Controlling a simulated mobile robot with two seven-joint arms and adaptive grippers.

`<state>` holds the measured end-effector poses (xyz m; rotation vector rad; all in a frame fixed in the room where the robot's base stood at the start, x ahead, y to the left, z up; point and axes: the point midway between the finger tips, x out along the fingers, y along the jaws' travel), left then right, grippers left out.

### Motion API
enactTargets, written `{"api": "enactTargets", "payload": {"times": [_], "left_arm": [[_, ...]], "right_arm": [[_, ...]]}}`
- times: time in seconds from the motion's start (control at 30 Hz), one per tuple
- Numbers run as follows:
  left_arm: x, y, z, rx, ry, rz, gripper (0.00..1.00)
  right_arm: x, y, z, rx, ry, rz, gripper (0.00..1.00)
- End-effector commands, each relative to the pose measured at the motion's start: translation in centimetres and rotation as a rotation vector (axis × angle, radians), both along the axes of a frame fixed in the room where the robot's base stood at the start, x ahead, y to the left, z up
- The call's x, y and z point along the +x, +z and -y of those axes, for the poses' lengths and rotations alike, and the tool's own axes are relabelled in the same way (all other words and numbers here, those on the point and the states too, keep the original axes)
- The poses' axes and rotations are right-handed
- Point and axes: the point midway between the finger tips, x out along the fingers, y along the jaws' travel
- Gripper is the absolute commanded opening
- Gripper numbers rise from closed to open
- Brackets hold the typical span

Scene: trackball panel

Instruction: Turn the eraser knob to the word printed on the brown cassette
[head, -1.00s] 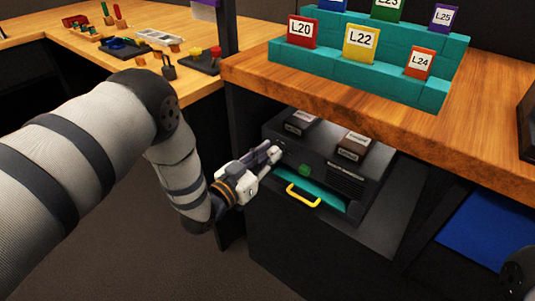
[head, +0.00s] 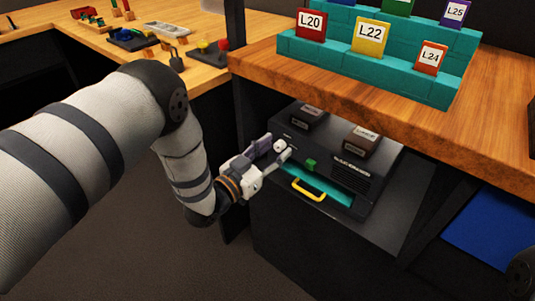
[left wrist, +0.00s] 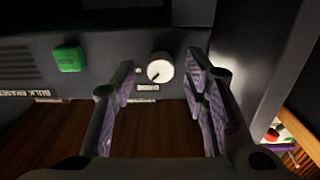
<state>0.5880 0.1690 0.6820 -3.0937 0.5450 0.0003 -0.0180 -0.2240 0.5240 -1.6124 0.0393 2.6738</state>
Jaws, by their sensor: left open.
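The eraser is a dark box (head: 350,178) on the shelf under the counter. Its white round knob (head: 279,146) is at the left of its front; it also shows in the left wrist view (left wrist: 160,68), with a dark pointer mark on its face. My left gripper (head: 276,149) is open, its fingers on either side of the knob; in the left wrist view the gripper (left wrist: 158,76) shows gaps beside the knob. A brown cassette (head: 362,139) lies on the eraser, with a darker one (head: 306,115) to its left. Their words are too small to read. My right gripper is out of view.
A green button (head: 311,163) is right of the knob, above a teal drawer with a yellow handle (head: 309,190). The wooden counter (head: 400,100) overhangs the eraser and carries teal steps with numbered cards. A blue panel (head: 490,230) is at lower right.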

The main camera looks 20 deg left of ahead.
Motion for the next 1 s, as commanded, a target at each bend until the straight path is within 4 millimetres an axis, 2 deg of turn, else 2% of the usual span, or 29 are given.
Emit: {"api": "enactTargets", "payload": {"times": [0.07, 0.3, 0.43, 0.6, 1.0], "left_arm": [[-1.2, -0.1, -0.5, -0.001, 0.002, -0.004, 0.41], [-7.4, -0.1, -2.7, 0.001, 0.003, -0.007, 0.41], [-9.7, -0.1, -3.5, 0.001, 0.002, -0.005, 0.41], [-10.9, 0.0, -4.0, 0.000, 0.000, -0.001, 0.41], [-11.0, -0.1, -4.0, 0.002, 0.001, -0.009, 0.41]], "right_arm": [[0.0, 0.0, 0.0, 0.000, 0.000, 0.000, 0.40], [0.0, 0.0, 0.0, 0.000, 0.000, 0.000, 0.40], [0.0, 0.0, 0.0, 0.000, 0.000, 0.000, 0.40], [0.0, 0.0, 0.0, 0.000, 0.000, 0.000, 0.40], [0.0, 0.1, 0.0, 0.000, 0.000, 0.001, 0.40]]}}
